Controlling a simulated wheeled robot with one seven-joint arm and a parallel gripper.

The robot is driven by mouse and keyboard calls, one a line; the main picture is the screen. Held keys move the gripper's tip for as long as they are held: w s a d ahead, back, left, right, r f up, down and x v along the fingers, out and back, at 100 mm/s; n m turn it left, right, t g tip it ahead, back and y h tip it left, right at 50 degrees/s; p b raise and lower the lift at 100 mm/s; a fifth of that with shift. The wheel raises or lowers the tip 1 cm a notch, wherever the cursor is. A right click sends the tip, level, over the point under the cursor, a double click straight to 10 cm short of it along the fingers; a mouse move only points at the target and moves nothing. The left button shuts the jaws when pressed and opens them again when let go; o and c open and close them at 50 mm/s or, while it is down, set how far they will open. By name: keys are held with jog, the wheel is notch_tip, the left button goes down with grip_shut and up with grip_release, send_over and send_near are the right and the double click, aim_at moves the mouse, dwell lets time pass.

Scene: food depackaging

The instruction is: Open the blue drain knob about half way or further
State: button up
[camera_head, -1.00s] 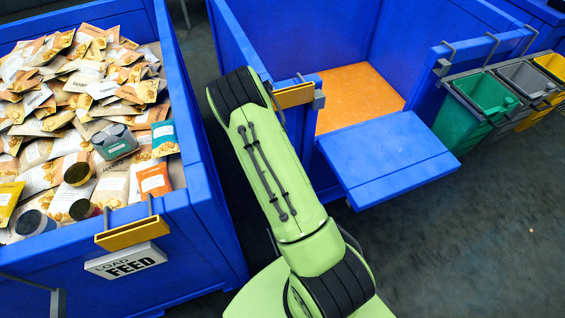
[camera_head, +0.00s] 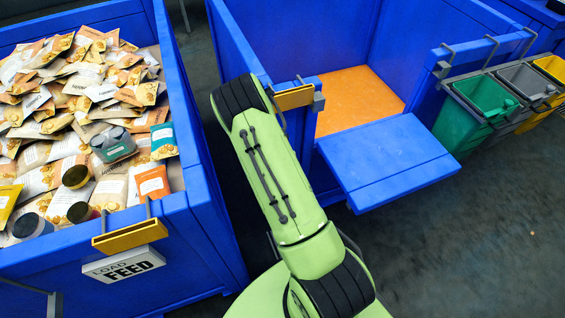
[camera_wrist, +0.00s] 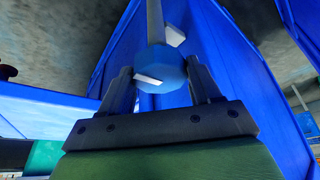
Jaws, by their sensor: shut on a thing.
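The blue drain knob (camera_wrist: 172,70) is round and faceted, and it shows in the wrist view at the top middle. A white pointer mark (camera_wrist: 148,79) on its face lies nearly level, sloping slightly down to the right. A grey pipe (camera_wrist: 155,22) rises behind the knob. My gripper (camera_wrist: 159,72) is shut on the knob, with one dark finger on each side of it. In the head view my green arm hides the gripper and the knob.
A blue bin (camera_head: 205,225) full of food packets stands at left, with a LOAD FEED sign (camera_head: 124,265). An open blue bin (camera_head: 320,30) with an orange floor (camera_head: 355,95) and a lowered flap (camera_head: 385,165) stands beside my arm. Small green, grey and yellow bins (camera_head: 480,110) are at right.

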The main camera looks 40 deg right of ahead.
jog(key=n+t+y+b, duration=0.1)
jog(key=n, duration=0.3)
jog(key=shift+s+d, duration=0.1)
jog(key=n+y, duration=0.1)
jog(key=n, duration=0.2)
jog(key=n+t+y+b, duration=0.1)
jog(key=n, duration=0.1)
jog(key=shift+d+n+b, duration=0.1)
jog(key=shift+n+b, duration=0.2)
jog(key=shift+n, duration=0.1)
jog(key=n+y+b, duration=0.1)
jog(key=n+y, duration=0.1)
jog(key=n, duration=0.3)
jog(key=shift+d+n+b, duration=0.1)
jog(key=shift+n+b, duration=0.2)
jog(key=shift+b, duration=0.05)
jog(key=shift+n+g+y+b, duration=0.6)
jog(key=shift+n+y, duration=0.2)
jog(key=shift+n, duration=1.4)
jog(key=o, duration=0.8)
jog(key=shift+d, duration=0.1)
